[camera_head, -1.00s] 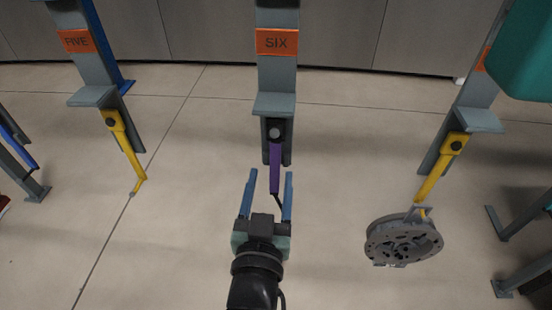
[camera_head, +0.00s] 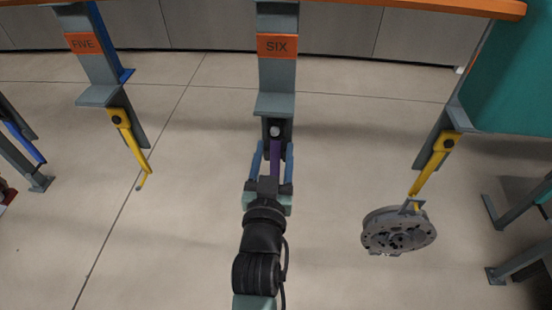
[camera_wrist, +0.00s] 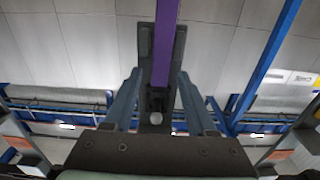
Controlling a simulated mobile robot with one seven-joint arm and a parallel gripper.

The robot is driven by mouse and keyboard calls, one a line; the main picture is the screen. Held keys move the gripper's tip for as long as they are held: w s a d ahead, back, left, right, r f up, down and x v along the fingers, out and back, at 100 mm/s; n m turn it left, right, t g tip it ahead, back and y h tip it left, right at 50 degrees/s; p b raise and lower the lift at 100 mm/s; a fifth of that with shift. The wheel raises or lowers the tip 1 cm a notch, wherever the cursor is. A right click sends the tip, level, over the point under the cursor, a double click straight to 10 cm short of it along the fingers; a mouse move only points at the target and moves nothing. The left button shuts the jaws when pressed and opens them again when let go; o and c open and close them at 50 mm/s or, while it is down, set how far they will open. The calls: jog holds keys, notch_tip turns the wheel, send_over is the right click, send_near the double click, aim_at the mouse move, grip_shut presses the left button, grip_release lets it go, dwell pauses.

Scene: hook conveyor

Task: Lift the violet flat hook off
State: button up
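The violet flat hook (camera_head: 275,158) hangs from the grey hanger (camera_head: 276,80) labelled SIX in the head view. Its upper end is at a round pin (camera_head: 275,131). My gripper (camera_head: 274,150) is open, with one blue finger on each side of the hook. In the wrist view the violet hook (camera_wrist: 166,45) runs between the two fingers (camera_wrist: 155,82) of the gripper, with a visible gap on both sides. The pin (camera_wrist: 155,118) shows between the fingers there. The hook's lower end is hidden behind my gripper in the head view.
A yellow hook (camera_head: 131,145) hangs on hanger FIVE (camera_head: 88,60) to the left. Another yellow hook (camera_head: 433,165) on the right carries a round grey metal part (camera_head: 398,232). An orange rail (camera_head: 400,5) crosses above. The floor below is clear.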

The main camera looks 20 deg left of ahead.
grip_shut()
jog(key=shift+r, duration=0.1)
dwell(0.3)
jog(key=shift+r+b, duration=0.5)
jog(key=shift+r, duration=0.2)
jog(key=b+v, duration=0.2)
jog(key=v, duration=1.6)
jog(key=shift+r, duration=0.25)
jog(key=shift+s, duration=0.15)
jog(key=p+v, duration=1.2)
jog(key=v, duration=0.1)
jog(key=shift+p, duration=0.3)
